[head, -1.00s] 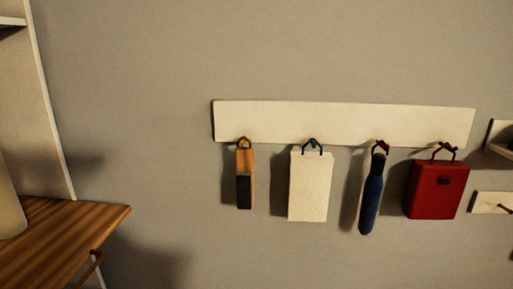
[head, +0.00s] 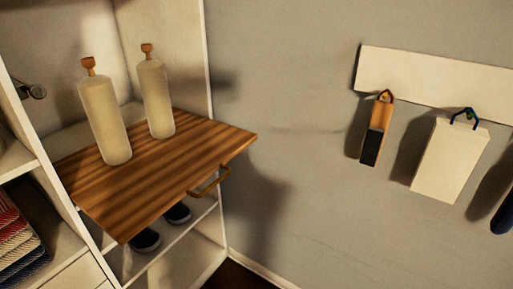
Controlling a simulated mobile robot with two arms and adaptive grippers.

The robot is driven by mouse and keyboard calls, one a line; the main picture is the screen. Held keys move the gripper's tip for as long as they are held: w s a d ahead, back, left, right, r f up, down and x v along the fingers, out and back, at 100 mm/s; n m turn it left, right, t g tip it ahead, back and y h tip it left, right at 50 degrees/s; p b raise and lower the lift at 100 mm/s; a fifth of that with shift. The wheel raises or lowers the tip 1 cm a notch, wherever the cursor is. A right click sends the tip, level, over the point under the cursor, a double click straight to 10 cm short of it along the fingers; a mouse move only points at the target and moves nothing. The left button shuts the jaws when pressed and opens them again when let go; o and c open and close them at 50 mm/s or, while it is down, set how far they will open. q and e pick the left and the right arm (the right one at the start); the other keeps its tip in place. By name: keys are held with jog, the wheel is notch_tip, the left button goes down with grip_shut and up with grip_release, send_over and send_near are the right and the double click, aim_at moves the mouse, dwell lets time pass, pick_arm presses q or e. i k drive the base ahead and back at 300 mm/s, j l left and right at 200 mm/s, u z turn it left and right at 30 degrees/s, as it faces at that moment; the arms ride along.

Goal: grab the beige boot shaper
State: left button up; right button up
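Two beige boot shapers with brown knobs stand upright on a wooden pull-out shelf (head: 190,150) in the head view. The nearer beige boot shaper (head: 108,125) is on the left. The other beige boot shaper (head: 156,98) stands just behind it to the right. Neither of my grippers shows in the view.
The wooden shelf juts from a white closet (head: 212,250) and has a handle (head: 210,182) at its front. Dark shoes (head: 146,240) sit below it. Folded cloths (head: 18,245) lie at lower left. A white rack (head: 435,82) with hanging items is on the wall at right.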

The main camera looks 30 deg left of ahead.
aim_at(97, 92)
jog(key=u, duration=1.9)
jog(key=l+u, duration=0.35)
jog(key=l, duration=0.45)
